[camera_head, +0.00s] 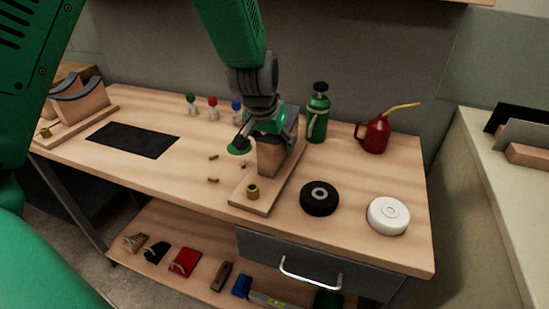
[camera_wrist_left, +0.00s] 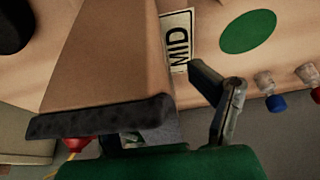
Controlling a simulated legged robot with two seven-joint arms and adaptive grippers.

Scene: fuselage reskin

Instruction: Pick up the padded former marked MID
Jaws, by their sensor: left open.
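The padded former (camera_wrist_left: 105,55) is a wooden block with a dark padded edge, close in the left wrist view. A white label reading MID (camera_wrist_left: 178,40) shows beside it. In the head view the former (camera_head: 268,158) stands on a wooden base board, its top partly hidden by my gripper. My left gripper (camera_head: 265,135) is open at the top of the former. In the left wrist view one finger (camera_wrist_left: 225,105) is to the right of the block, apart from it; the other finger is hidden. My right gripper is not in view.
A brass knob (camera_head: 253,191) stands on the base board's front. A black roll (camera_head: 319,198), white roll (camera_head: 388,215), green bottle (camera_head: 317,115) and red oil can (camera_head: 375,134) are to the right. Padded saddles (camera_head: 80,98) and a black mat (camera_head: 133,140) are left; bare bench lies around the mat.

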